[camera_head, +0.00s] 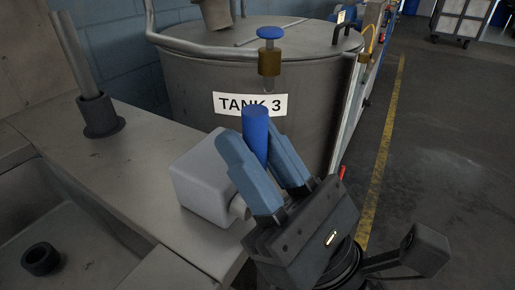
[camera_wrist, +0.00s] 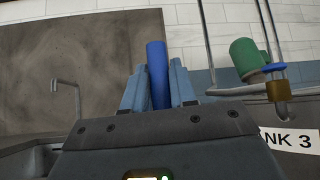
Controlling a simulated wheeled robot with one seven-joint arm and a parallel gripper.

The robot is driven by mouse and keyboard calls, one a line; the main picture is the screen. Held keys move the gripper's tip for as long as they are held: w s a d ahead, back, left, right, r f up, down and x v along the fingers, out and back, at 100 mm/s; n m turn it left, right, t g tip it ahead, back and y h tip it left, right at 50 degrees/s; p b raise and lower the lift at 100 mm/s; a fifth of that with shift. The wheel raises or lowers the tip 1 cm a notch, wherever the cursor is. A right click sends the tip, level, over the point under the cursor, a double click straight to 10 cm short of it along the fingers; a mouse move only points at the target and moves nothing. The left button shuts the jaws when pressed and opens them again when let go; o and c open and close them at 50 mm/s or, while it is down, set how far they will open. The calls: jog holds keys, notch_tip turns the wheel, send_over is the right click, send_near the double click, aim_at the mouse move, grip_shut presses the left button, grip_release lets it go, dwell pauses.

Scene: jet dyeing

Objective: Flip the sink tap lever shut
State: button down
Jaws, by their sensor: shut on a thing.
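The tap lever is a blue, round bar (camera_head: 256,132) standing upright beside a pale grey box (camera_head: 200,178) on the sink's metal ledge. My gripper (camera_head: 254,145) has its two blue fingers on either side of the lever, shut on it. The lever's top sticks out above the fingertips; its lower end is hidden by the fingers. In the wrist view, the lever (camera_wrist: 157,72) stands between the fingers of my gripper (camera_wrist: 158,88), and a thin bent spout (camera_wrist: 74,92) shows at left. The sink basin (camera_head: 60,215) lies at lower left in the head view.
A large tank (camera_head: 200,85) labelled TANK 3 stands close behind the lever, with a blue-topped brass valve (camera_head: 269,60) in front. A grey pipe in a dark collar (camera_head: 100,115) rises from the ledge (camera_head: 135,165). Open floor (camera_head: 440,130) lies at right.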

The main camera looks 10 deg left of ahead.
jog(key=shift+s+a, duration=0.1)
jog(key=c, duration=1.3)
grip_release()
jog(key=shift+b+v, duration=1.15)
jog(key=shift+v, duration=2.8)
